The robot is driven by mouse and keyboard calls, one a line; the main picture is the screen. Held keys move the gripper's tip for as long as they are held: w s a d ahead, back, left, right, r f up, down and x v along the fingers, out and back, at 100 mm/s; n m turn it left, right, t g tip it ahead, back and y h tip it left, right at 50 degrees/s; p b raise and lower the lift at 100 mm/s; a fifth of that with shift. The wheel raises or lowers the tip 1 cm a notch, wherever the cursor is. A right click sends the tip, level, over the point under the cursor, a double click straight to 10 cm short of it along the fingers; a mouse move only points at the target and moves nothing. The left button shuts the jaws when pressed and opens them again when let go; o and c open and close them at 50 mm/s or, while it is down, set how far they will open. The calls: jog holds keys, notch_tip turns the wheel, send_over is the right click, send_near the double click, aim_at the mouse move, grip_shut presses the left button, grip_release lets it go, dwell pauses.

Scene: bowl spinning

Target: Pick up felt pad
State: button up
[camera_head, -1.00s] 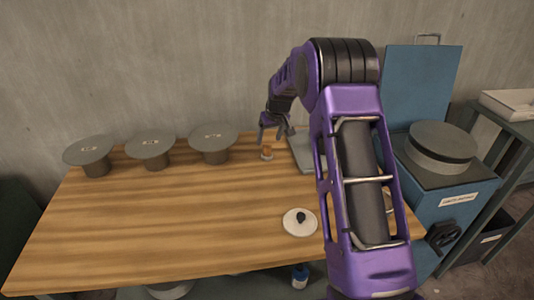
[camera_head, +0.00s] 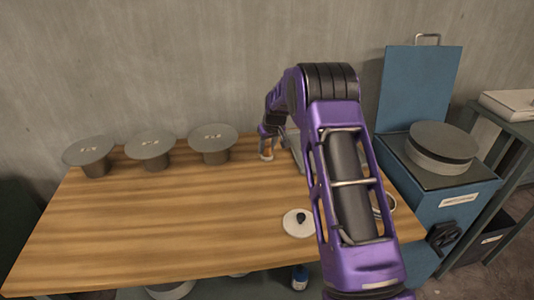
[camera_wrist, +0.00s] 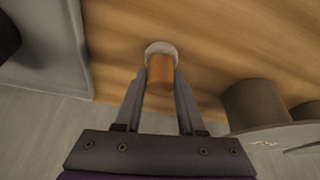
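The felt pad (camera_wrist: 161,72) has an orange cylindrical grip on a round, pale grey base. It stands upright on the wooden table near its back edge, and it shows small in the head view (camera_head: 267,154). My gripper (camera_wrist: 161,78) has one finger on each side of the orange grip, with the fingertips low near the base. Whether the fingers press on the grip or leave a thin gap cannot be told. In the head view my gripper (camera_head: 267,137) is at the pad and partly covers it.
Several grey round discs on stands (camera_head: 213,143) line the table's back left. A grey tray-like object (camera_head: 294,153) is close right of the pad. A white lid with a dark knob (camera_head: 298,223) lies in front. A blue cabinet (camera_head: 455,205) stands right. The table's middle is clear.

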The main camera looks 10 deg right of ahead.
aim_at(267, 145)
grip_shut()
notch_tip(267, 145, up, 10)
jog(key=shift+r+p, duration=0.1)
jog(key=shift+p, duration=0.3)
jog(key=shift+c, duration=0.3)
grip_release()
grip_shut()
